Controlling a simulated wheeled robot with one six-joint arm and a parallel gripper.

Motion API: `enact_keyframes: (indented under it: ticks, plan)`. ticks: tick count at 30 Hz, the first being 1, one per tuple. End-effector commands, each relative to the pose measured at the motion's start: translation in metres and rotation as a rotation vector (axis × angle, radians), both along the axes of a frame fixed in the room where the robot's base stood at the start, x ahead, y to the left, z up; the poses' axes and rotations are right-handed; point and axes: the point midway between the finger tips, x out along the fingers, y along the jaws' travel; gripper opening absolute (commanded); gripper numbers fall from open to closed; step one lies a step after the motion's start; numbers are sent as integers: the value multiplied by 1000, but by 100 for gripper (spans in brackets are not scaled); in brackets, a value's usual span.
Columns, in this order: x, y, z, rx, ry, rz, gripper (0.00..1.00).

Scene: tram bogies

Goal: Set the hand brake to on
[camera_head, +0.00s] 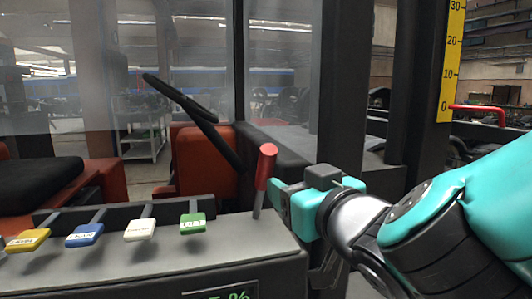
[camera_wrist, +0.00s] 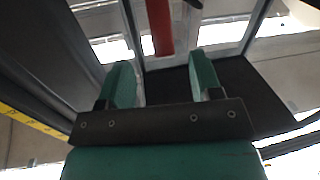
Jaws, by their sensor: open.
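The hand brake is a lever with a red grip (camera_head: 265,165) on a thin dark stem, standing at the right end of the grey console and leaning slightly right at its top. My gripper (camera_head: 280,188) is just right of the red grip, its fingers pointing left towards it. In the wrist view the red grip (camera_wrist: 160,28) shows beyond and between the two teal fingertips of my gripper (camera_wrist: 162,72), which are apart with nothing between them. I cannot tell whether a finger touches the lever.
The grey console (camera_head: 130,268) carries a row of levers with yellow, blue, white and green (camera_head: 193,223) labelled knobs. A dark steering wheel (camera_head: 180,97) stands behind. A dark upright post (camera_head: 343,80) rises behind my gripper. A yellow scale (camera_head: 453,60) and a red handle (camera_head: 477,110) are at right.

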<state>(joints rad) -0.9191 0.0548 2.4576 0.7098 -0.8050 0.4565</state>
Motion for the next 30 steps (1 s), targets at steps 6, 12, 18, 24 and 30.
enact_keyframes:
  ticks: [6,12,18,24,30]
  plan:
    - [47,21,3,0,2,-3,59]
    - [78,37,2,1,-1,-2,59]
    - [93,45,0,1,0,0,59]
    - [95,46,-1,0,-1,1,59]
    - [94,46,0,1,0,1,38]
